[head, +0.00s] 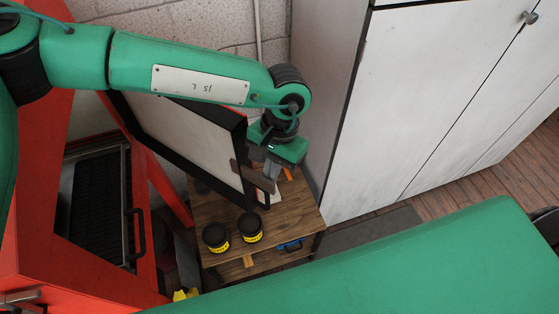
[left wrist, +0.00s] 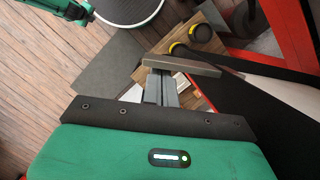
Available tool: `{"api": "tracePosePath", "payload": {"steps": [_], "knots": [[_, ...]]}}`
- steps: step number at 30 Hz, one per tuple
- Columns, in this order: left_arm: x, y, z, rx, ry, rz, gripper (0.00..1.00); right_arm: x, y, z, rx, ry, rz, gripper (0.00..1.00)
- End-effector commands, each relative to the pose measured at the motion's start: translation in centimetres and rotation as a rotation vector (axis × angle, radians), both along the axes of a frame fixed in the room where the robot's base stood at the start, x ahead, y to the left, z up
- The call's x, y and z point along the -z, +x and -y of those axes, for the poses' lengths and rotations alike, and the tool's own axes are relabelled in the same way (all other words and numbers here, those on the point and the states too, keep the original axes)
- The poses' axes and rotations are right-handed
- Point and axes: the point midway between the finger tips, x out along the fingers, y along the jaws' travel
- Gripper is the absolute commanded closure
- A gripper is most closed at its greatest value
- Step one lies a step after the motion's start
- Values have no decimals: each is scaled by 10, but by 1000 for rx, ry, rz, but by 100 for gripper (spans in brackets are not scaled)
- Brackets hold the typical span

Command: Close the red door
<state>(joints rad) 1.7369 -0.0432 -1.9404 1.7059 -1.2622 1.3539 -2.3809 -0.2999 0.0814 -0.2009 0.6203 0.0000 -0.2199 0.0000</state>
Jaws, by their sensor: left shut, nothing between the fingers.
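The door (head: 178,130) of the red cabinet (head: 28,215) stands open in the head view, swung out over a small wooden stand. The face I see has a black frame and a pale inner panel; it also shows at the right of the left wrist view (left wrist: 296,94). A grey-brown bar handle (head: 254,177) sits at its free edge. My left gripper (head: 271,171) is shut and empty, pointing down right beside this handle. In the left wrist view the handle (left wrist: 190,66) crosses at the fingertips (left wrist: 168,76); I cannot tell if they touch. My right gripper is out of view.
The wooden stand (head: 300,211) carries two black jars with yellow bands (head: 216,237) (head: 251,227). A pale tall cabinet (head: 425,90) stands to the right. A dark tray with a handle (head: 100,210) sits in the red cabinet. Plank floor (head: 520,165) is clear at far right.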

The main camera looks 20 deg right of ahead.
Motion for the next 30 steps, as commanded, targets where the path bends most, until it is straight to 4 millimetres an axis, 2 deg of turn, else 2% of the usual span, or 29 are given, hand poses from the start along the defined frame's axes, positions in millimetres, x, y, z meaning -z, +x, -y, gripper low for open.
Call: {"api": "tracePosePath", "payload": {"steps": [9, 24, 30], "knots": [[4, -40, -48, 110, -1, -3, 100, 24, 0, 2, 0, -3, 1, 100], [2, -92, -134, 286, -4, -1, 100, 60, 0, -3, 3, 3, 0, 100], [0, -100, -147, 317, -2, 1, 100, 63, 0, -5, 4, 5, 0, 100]]}}
